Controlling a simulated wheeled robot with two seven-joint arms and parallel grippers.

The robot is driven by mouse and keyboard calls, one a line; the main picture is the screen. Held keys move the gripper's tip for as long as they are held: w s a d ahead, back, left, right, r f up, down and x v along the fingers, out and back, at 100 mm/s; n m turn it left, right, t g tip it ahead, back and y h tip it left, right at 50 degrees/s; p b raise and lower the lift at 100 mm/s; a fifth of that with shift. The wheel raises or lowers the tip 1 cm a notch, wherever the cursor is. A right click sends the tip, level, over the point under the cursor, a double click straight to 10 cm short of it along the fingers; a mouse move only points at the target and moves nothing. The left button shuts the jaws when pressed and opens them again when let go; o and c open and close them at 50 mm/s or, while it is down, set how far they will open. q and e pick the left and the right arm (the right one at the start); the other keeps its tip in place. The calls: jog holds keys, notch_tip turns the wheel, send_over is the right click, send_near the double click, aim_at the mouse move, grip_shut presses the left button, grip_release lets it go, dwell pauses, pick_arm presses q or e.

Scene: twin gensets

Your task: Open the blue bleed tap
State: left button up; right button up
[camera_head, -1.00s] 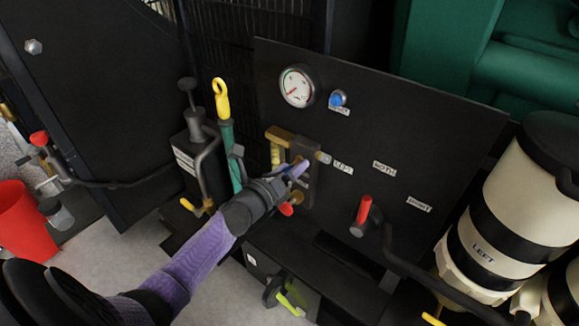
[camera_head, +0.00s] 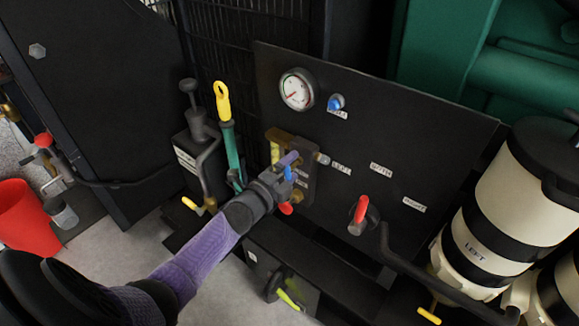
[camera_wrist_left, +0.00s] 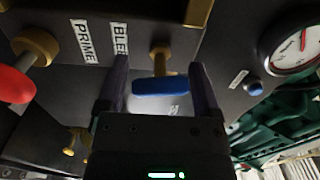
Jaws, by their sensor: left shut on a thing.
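The blue bleed tap (camera_wrist_left: 160,86) has a blue bar handle on a brass stem, beside a label partly reading BLEE (camera_wrist_left: 120,40). In the head view the blue handle (camera_head: 288,172) shows as a small upright piece at the purple fingers of my left gripper (camera_head: 291,164), in front of the black panel (camera_head: 420,135). The fingers and wrist hide part of the tap there. My right gripper is not in view.
A red-handled tap (camera_head: 285,208) sits just below my gripper. A red lever (camera_head: 360,209) is to the right, a gauge (camera_head: 297,90) and blue knob (camera_head: 336,102) above. A green-handled tool with a yellow loop (camera_head: 229,130) stands left. Striped canisters (camera_head: 500,220) crowd the right.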

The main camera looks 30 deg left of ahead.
pick_arm(q)
jog(key=shift+n, duration=1.2)
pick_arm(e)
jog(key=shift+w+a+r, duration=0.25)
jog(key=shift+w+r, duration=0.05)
pick_arm(q)
jog(key=shift+p, duration=0.3)
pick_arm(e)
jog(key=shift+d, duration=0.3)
pick_arm(q)
jog(key=o, duration=1)
jog(key=shift+o, duration=0.2)
jog(key=s+p, duration=0.2)
jog(key=s, duration=0.8)
jog(key=shift+a+p, duration=0.4)
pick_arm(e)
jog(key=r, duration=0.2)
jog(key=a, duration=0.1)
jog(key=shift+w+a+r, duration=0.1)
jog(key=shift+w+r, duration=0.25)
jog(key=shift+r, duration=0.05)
